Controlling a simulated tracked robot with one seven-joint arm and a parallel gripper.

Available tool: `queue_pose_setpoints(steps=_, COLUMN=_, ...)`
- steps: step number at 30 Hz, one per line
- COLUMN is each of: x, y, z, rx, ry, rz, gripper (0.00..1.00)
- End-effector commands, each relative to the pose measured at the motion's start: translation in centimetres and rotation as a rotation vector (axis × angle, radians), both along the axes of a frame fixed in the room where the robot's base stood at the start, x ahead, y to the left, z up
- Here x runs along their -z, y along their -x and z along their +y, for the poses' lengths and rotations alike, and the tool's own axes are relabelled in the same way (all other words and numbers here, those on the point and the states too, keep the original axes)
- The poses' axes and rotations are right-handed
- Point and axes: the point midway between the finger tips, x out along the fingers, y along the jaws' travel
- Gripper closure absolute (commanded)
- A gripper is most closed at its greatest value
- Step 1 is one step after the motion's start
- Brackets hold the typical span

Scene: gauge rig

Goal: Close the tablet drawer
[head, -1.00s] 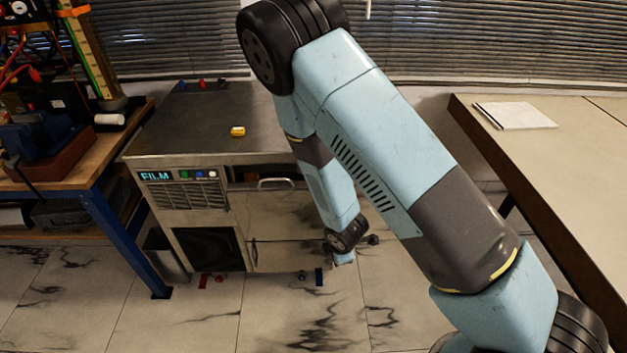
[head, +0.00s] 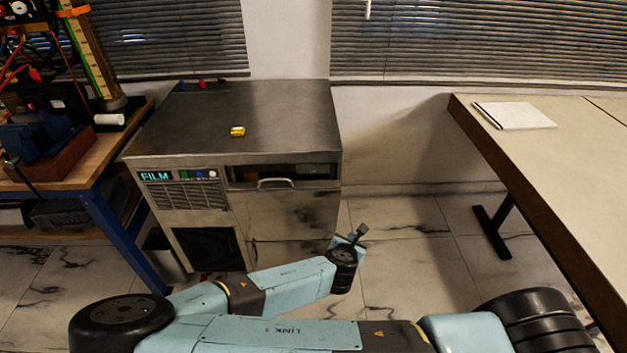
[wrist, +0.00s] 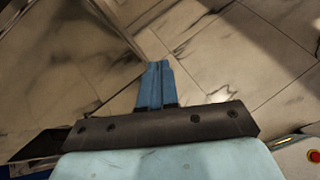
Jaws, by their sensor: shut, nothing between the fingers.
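The tablet drawer (head: 285,209) is in the right part of the metal cabinet (head: 190,233). It has a bar handle (head: 273,184) on its front. A dark gap shows above that front, with something dim inside that I cannot make out, so the drawer looks at least partly open. My gripper (head: 361,233) is low, to the right of the cabinet and apart from the handle. In the wrist view its blue fingers (wrist: 157,66) are together and empty, with floor tiles beyond them.
A small yellow item (head: 238,131) lies on the cabinet top. A blue-legged workbench (head: 75,188) stands at left. A table (head: 560,150) with white paper (head: 514,115) is at right. The tiled floor (head: 420,255) between cabinet and table is clear.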

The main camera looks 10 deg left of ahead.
Motion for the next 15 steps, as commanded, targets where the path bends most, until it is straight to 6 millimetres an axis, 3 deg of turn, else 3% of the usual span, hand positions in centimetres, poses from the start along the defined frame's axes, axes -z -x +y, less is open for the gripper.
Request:
queue_pose_setpoints(steps=9, x=-7.6, y=-0.4, z=6.7, rx=-0.273, ry=0.120, rz=-0.313, gripper=1.00)
queue_pose_setpoints(steps=15, x=-11.1, y=0.7, z=10.1, rx=-0.380, ry=0.145, rz=-0.444, gripper=1.00)
